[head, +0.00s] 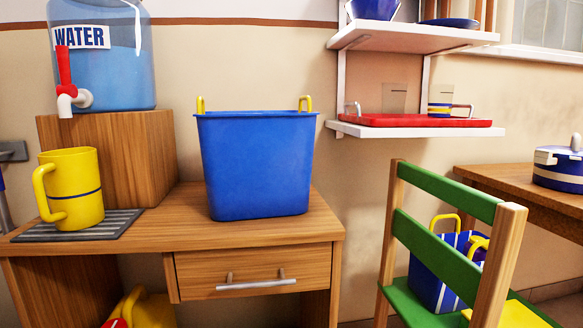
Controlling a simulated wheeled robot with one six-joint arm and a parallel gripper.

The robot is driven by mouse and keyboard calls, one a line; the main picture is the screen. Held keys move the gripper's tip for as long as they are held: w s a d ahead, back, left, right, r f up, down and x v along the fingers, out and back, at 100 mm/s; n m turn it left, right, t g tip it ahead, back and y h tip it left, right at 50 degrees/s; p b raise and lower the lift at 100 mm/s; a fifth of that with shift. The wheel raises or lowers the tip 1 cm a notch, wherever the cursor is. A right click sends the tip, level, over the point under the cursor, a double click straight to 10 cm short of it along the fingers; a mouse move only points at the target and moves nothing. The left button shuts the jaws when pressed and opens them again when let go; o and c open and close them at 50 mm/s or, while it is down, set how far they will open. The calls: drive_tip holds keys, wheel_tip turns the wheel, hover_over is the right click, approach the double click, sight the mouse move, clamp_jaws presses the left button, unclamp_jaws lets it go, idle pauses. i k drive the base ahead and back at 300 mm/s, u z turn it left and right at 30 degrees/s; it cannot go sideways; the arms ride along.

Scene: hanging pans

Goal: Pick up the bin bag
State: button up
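A plain blue, bin-shaped container (258,165) with two yellow handles stands upright on the wooden desk (190,240) in the head view; it is the likeliest bin bag. Its inside is hidden from this angle. A second blue bag (428,282) with white stripes and yellow handles sits on the green chair, partly hidden by the chair back. I cannot tell for certain which one the task names. My gripper is not in view.
A yellow mug (75,190) stands on a grey mat left of the blue container. A water dispenser (105,65) sits on a wooden box behind it. A shelf with a red tray (410,120) hangs at upper right. The green chair (450,195) stands at right.

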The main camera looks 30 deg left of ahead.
sight(257, 165)
drive_tip(key=k, duration=0.3)
drive_tip(key=u, duration=1.15)
